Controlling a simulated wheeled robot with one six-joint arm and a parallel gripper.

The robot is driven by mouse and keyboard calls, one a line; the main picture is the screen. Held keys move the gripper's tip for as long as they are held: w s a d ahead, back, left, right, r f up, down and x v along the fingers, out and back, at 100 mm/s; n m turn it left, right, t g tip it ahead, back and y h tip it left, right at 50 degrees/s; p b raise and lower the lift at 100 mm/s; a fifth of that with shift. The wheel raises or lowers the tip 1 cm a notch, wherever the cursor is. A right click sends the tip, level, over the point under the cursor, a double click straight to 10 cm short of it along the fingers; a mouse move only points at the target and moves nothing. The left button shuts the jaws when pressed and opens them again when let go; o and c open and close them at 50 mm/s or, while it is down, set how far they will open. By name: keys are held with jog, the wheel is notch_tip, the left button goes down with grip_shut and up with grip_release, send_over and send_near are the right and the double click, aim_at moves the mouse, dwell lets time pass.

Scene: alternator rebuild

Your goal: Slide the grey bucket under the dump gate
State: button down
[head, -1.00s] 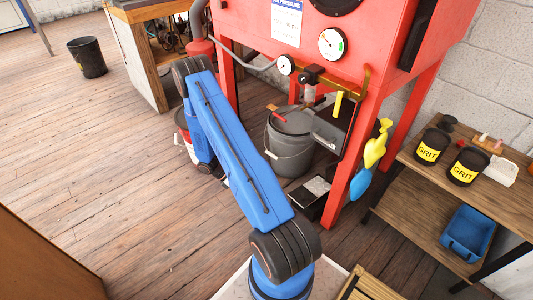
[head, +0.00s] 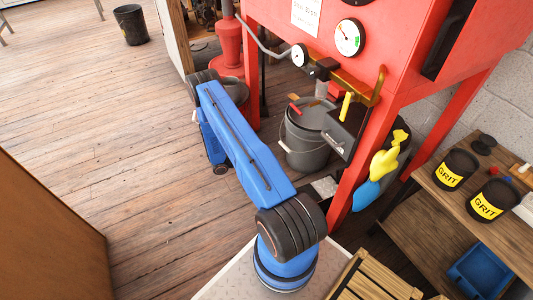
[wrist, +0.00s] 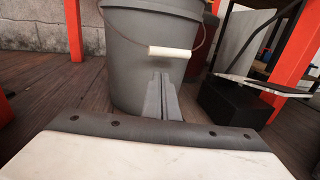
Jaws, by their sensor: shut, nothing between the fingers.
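The grey bucket (head: 305,150) stands upright on the wood floor beneath the red cabinet, its top partly covered by fittings. In the wrist view the bucket (wrist: 135,55) fills the upper middle, with its wire bail and white grip hanging across the front. My gripper (wrist: 162,85) is shut and empty, its fingertips at the bucket's near side below the grip; I cannot tell whether they touch. The head view hides my gripper behind my blue arm. The likely dump gate is the dark outlet (head: 322,70) under the cabinet, near a yellow lever (head: 346,106), above the bucket.
A red cabinet leg (head: 352,185) stands right of the bucket. A dark box (wrist: 235,105) lies on the floor right of it in the wrist view. A wooden bench (head: 460,203) holds grit tins at the right. The floor at left is open.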

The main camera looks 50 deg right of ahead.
jog(key=x, duration=1.1)
jog(key=shift+d, duration=0.1)
jog(key=x, duration=1.2)
jog(key=shift+s+f, duration=0.1)
send_near(291, 147)
jog(key=x, duration=0.4)
jog(key=shift+s+d, duration=0.1)
jog(key=shift+d, duration=0.1)
